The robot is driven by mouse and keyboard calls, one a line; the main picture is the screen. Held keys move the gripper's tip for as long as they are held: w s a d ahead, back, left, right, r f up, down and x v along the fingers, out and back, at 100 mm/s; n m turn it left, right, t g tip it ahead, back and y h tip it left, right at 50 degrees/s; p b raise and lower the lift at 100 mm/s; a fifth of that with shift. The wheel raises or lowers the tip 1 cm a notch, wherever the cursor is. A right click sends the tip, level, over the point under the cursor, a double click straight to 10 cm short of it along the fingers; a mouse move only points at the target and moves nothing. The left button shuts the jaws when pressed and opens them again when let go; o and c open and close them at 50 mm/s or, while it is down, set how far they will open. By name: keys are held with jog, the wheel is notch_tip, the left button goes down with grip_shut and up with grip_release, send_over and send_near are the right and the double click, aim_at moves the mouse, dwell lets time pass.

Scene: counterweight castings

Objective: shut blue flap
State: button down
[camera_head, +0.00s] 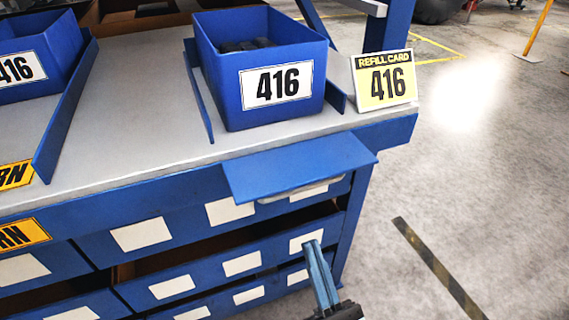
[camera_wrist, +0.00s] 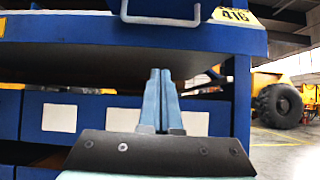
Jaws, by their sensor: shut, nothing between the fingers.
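The blue flap (camera_head: 298,165) sticks out from the front edge of the bench, below the bin labelled 416, in the head view. It stands open, roughly level, with a pale handle (camera_head: 300,191) under it. In the wrist view my gripper's fingertips (camera_wrist: 160,72) point forward beneath the flap.
A blue bin (camera_head: 262,60) labelled 416 and a yellow refill card (camera_head: 384,80) stand on the grey bench top (camera_head: 130,125). Blue drawers (camera_head: 190,280) with blank labels lie under the bench, some partly open. Open floor (camera_head: 470,180) lies to the right.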

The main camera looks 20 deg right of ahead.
aim_at(301, 175)
jog(key=w+r+p, duration=0.2)
jog(key=w+r, duration=0.2)
jog(key=r, duration=0.4)
jog(key=shift+w+a, duration=0.15)
jog(key=shift+w, duration=0.15)
jog(key=shift+r+p, duration=0.1)
jog(key=shift+p, duration=0.2)
jog(key=shift+s+r+g+p, duration=0.25)
jog(key=shift+g+p, duration=0.15)
jog(key=shift+p, duration=0.45)
